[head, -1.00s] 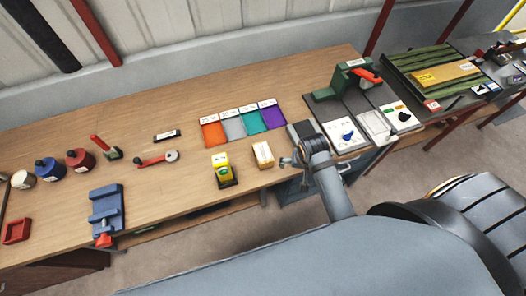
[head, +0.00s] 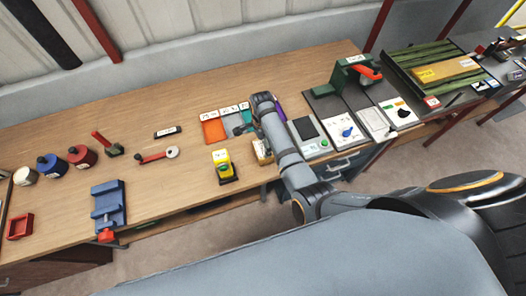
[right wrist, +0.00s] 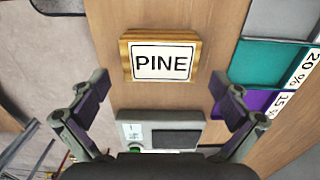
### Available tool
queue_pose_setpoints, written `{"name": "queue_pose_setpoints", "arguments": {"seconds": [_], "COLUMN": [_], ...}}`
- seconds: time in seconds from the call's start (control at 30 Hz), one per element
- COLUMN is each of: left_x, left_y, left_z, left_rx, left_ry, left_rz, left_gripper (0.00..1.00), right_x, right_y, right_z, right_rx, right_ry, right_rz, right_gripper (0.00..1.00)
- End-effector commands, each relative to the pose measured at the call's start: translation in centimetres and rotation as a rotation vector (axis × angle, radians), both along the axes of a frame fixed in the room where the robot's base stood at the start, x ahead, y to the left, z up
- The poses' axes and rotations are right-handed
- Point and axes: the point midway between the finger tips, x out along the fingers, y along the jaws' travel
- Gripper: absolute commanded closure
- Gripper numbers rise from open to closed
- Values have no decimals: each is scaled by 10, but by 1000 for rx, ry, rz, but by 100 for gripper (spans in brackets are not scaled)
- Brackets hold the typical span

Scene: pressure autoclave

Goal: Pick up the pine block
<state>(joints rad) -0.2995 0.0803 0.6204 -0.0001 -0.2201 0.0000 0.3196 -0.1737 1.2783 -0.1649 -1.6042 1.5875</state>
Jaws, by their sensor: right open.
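The pine block (head: 261,154) is a small wooden block on the workbench, partly hidden by my right arm in the head view. In the right wrist view the pine block (right wrist: 160,58) shows its white label reading PINE, ahead of the jaws and roughly centred between them. My right gripper (right wrist: 161,92) is open and empty, its two dark finger pads wide apart and apart from the block. In the head view the right gripper (head: 243,129) shows small beside the coloured trays. My left gripper is not in view.
A yellow device (head: 224,168) stands just left of the block. Orange (head: 213,131), grey, teal and purple trays lie behind it. A grey device with a dark screen (head: 305,130) sits to the right. The bench's front edge is close. Bare wood (head: 185,185) lies further left.

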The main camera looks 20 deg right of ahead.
Motion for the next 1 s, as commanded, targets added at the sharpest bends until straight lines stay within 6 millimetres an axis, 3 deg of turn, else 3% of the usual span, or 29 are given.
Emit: {"name": "queue_pose_setpoints", "arguments": {"seconds": [0.1,0.37,0.67,0.93,1.0], "left_x": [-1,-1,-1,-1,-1], "left_y": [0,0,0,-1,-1], "left_z": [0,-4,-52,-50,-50], "left_rx": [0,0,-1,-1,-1], "left_ry": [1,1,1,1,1], "left_rz": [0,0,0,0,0], "left_gripper": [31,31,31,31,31], "right_x": [0,0,-1,-2,-2], "right_y": [-1,-1,-3,-3,-3], "right_z": [-14,-25,-72,-69,-69], "right_rx": [-1,-1,0,0,0], "right_ry": [-1,-1,-3,-2,-2], "right_rz": [1,0,0,0,0], "right_gripper": [0,0,0,0,10]}}
